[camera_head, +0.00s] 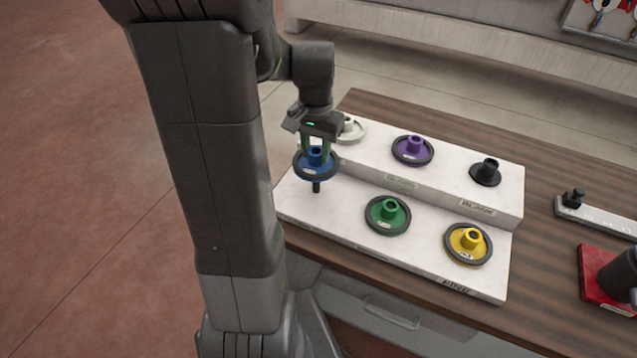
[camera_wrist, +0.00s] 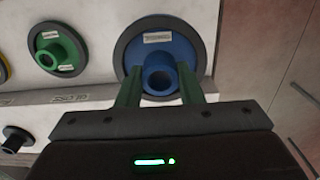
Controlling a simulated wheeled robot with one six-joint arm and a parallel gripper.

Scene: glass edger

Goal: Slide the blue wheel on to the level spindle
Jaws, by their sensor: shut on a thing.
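The blue wheel (camera_head: 317,164) has a dark rim and a blue hub, and it is at the left end of the white stepped rack. My gripper (camera_head: 316,148) is shut on its hub from above. A dark peg shows below the wheel in the head view. In the wrist view the blue wheel (camera_wrist: 160,55) shows its label, and the green fingers of my gripper (camera_wrist: 158,85) stand on both sides of the hub. I cannot tell whether the wheel is clear of the peg. I cannot make out the level spindle for certain; a dark machine part (camera_head: 622,278) shows at the right edge.
The white rack (camera_head: 345,228) also bears a green wheel (camera_head: 388,213), a yellow wheel (camera_head: 467,243), a purple wheel (camera_head: 413,150), a white wheel (camera_head: 350,129) and a black piece (camera_head: 486,172). A red base (camera_head: 596,283) and a pale bar (camera_head: 596,216) lie to the right on the wooden table.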

